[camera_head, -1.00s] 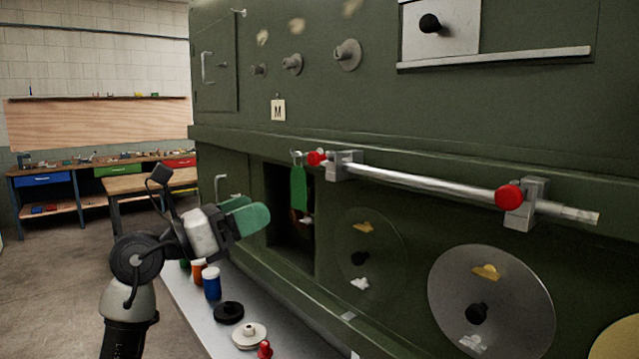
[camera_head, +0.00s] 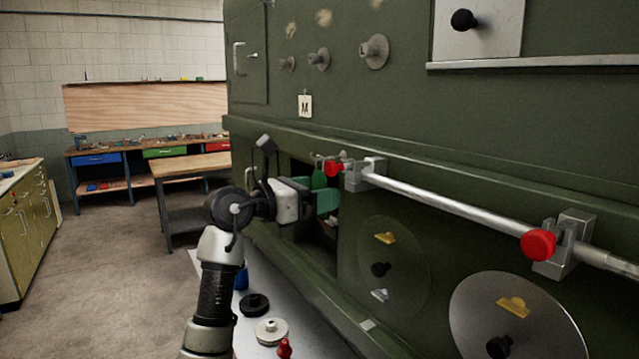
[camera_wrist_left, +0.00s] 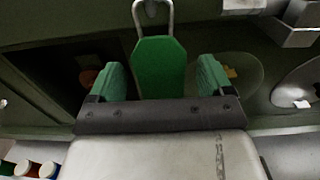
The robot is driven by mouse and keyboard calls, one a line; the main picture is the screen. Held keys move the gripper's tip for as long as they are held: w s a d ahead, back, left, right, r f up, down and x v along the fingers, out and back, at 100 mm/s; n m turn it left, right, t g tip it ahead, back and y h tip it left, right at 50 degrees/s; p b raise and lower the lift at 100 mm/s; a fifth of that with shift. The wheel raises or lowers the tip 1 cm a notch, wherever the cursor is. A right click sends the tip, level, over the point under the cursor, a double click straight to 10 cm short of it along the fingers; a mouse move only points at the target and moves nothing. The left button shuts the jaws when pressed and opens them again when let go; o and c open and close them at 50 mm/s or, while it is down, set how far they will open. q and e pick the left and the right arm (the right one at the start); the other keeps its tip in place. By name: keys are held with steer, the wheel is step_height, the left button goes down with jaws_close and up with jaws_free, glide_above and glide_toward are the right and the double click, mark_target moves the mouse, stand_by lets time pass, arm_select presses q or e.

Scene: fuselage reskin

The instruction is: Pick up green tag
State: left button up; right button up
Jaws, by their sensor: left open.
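The green tag (camera_wrist_left: 160,68) hangs from a metal loop (camera_wrist_left: 152,14) in the left wrist view, between my left gripper's two green-padded fingers. My left gripper (camera_wrist_left: 163,82) is open, with a gap between each finger and the tag. In the head view the tag (camera_head: 319,179) shows its upper part beside the red knob at the end of the bar. My left gripper (camera_head: 322,200) is in front of it there and hides its lower part. My right gripper is not in view.
A metal bar (camera_head: 450,206) with red knobs runs along the green fuselage panel, right of the tag. A dark opening (camera_head: 325,240) lies behind the gripper. Below, a white shelf (camera_head: 245,342) holds a black disc (camera_head: 254,305) and a pale disc (camera_head: 271,331).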

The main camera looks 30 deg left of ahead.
arm_select(q)
steer(key=x, duration=0.3)
steer(key=shift+p, duration=0.35)
steer(key=shift+s+a, duration=0.1)
steer(key=shift+s, duration=0.05)
steer(key=c, duration=1.1)
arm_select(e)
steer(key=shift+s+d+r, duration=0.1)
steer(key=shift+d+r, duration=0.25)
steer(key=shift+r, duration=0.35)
arm_select(q)
steer(key=shift+o, duration=0.2)
steer(key=shift+r, duration=0.1)
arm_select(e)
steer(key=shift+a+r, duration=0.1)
